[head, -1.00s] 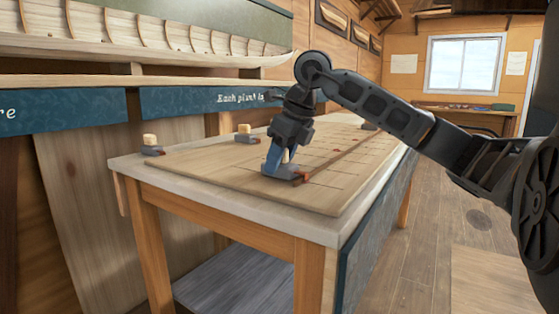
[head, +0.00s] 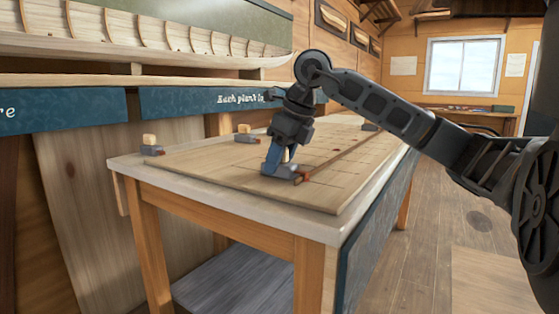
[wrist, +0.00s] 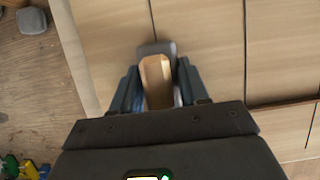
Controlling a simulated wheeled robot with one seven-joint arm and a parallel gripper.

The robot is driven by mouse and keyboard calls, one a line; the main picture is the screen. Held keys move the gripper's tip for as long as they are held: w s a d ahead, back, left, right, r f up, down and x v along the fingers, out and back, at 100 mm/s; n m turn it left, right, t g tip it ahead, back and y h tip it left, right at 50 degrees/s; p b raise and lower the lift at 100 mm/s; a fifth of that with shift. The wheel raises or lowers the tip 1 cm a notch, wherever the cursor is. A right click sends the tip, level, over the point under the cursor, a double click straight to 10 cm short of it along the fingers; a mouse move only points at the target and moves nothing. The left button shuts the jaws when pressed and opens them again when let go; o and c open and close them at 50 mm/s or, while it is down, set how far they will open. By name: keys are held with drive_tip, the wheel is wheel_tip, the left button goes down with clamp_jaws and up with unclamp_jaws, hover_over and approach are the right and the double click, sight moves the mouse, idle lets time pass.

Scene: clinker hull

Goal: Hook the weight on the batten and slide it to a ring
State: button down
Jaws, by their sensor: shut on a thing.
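A grey weight (head: 284,170) with a light wooden handle sits on the pale board near its front end. My gripper (head: 277,158) points down with its blue fingers shut on the handle. The wrist view shows the handle (wrist: 156,78) between the fingers and part of the grey body (wrist: 157,48) beyond it. The thin brown batten (head: 345,153) runs along the board, its near end close to the weight's right side. It also shows in the wrist view (wrist: 284,103). I cannot tell whether the weight's hook touches the batten. Ring marks on the board are too faint to place surely.
Two more weights stand at the left, one at the table corner (head: 152,147) and one at the far edge (head: 245,135). Another dark weight (head: 370,127) is near the batten's far end. The pale board (head: 215,176) is mostly clear. A hull model (head: 150,35) hangs behind.

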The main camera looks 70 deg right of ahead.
sight(291, 165)
drive_tip(key=shift+c, duration=2.4)
unclamp_jaws()
drive_tip(key=p+v, duration=0.1)
drive_tip(key=v, duration=0.7)
wheel_tip(291, 165, up, 7)
drive_tip(key=p, duration=0.3)
